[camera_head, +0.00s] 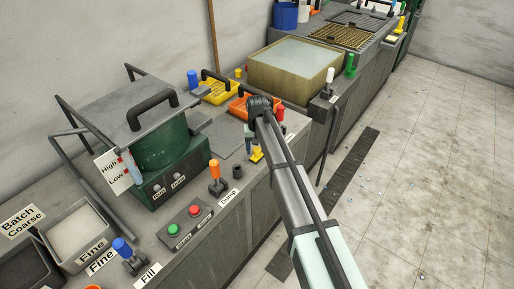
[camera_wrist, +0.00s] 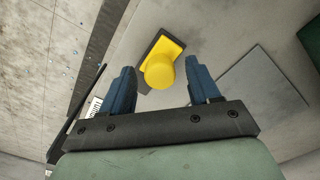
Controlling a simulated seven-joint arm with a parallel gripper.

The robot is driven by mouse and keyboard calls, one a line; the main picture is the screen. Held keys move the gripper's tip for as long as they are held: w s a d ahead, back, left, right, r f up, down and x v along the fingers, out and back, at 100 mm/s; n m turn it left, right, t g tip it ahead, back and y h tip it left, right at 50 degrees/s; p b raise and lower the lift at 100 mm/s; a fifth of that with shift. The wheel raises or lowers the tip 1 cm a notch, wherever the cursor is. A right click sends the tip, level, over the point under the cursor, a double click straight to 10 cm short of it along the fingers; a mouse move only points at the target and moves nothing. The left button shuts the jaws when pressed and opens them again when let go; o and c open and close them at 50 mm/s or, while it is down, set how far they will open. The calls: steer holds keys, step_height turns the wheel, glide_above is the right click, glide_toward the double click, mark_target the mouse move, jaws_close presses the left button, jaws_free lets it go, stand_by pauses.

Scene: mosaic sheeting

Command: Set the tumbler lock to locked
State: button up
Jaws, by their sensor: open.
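A yellow-handled lever (camera_head: 256,154) stands on the grey bench near its front edge, right of the orange Dump lever. In the wrist view the yellow handle (camera_wrist: 160,72) shows from above, between and beyond my fingertips, on a dark base. My gripper (camera_head: 251,138) is above the yellow lever, pointing down. Its two blue fingers (camera_wrist: 160,80) are spread, and nothing is visibly held. A label (camera_wrist: 93,107) beside the lever is partly hidden by the left finger, and I cannot read it. I cannot tell whether this lever is the tumbler lock or which way it is set.
An orange Dump lever (camera_head: 214,172), a button box (camera_head: 185,227) and a blue Fill lever (camera_head: 122,248) line the bench front. A green drum (camera_head: 165,147) stands behind. A red lever (camera_head: 280,113) and an orange basket (camera_head: 240,107) are close to my wrist. A flat plate (camera_head: 226,137) lies nearby.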

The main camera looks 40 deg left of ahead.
steer(key=shift+c, duration=0.3)
jaws_close()
stand_by(0.3)
